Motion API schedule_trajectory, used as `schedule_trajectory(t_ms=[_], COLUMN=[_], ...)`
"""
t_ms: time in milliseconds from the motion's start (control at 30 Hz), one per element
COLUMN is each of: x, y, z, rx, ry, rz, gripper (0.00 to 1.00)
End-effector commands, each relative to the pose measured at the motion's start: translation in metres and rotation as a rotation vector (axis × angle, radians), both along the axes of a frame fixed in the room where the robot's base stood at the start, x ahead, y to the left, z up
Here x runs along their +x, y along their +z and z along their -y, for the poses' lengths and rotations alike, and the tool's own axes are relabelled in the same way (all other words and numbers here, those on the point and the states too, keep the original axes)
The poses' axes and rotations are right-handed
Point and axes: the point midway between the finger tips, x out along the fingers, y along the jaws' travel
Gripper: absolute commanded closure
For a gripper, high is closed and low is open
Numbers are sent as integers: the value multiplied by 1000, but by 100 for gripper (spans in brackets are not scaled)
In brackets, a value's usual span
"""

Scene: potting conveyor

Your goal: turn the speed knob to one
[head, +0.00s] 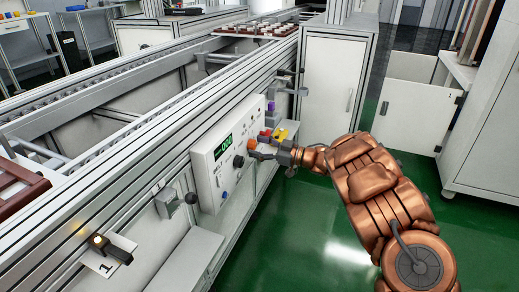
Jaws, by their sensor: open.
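The white control box (229,174) is fixed to the side of the conveyor frame. It has a green-lit display (223,147) whose digits are too small to read surely. A round black knob (238,161) sits on its face to the right of the display; its pointer setting cannot be made out. My gripper (259,150) is just right of the knob, in front of the box's right part. It is open, with nothing seen between its fingers. Contact with the knob cannot be told. My copper arm reaches in from the right.
A blue button (224,195) is low on the box. Small purple (271,106) and yellow (281,133) parts show near my gripper. The conveyor rail (130,150) runs along the left. A white cabinet (325,85) stands beyond. Green floor (310,220) is clear below my arm.

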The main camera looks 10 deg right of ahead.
Motion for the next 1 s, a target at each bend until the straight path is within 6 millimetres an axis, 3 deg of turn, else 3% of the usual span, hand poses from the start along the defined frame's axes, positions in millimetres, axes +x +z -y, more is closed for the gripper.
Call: schedule_trajectory(t_ms=[267, 833, 1000], x=[1, 1, 1], y=[0, 0, 0], z=[-1, -1, -1], rx=[0, 0, -5], ry=[-1, 0, 0], rz=[0, 0, 6], gripper=[36, 96, 96])
